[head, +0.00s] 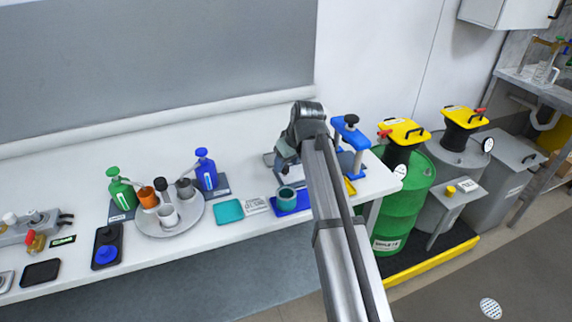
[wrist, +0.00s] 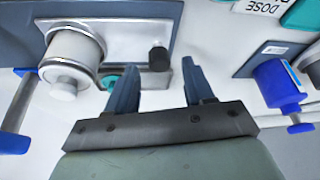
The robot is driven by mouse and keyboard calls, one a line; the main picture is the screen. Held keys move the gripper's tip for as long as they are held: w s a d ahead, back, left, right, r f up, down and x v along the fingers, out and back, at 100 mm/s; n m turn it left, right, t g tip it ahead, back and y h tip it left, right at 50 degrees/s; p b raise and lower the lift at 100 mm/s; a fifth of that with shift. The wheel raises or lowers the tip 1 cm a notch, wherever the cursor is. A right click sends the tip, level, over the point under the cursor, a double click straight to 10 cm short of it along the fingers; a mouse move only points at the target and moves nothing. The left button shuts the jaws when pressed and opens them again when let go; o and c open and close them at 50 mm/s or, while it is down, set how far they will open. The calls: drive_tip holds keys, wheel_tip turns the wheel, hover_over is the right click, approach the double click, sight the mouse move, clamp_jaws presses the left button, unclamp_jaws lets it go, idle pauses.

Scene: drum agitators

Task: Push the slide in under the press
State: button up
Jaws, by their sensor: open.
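The press (head: 350,130) is a blue frame on posts with a black knob on top, at the right end of the table. Part of it shows at the left edge of the wrist view (wrist: 14,115). A pale metal plate, which looks like the slide (wrist: 122,50), lies on a grey-blue base. It carries a silver cylinder (wrist: 72,50) and a short black knob (wrist: 158,58). In the head view my arm hides much of this area.
The blue pump bottle (head: 206,168) stands left of my gripper, and shows at right in the wrist view (wrist: 276,82). A teal pad (head: 229,211) lies nearby. Green drum (head: 403,215) stands right of the table.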

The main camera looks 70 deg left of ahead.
drive_tip(key=shift+x, duration=0.95)
drive_tip(key=shift+c, duration=0.2)
clamp_jaws()
drive_tip(key=shift+w, duration=0.1)
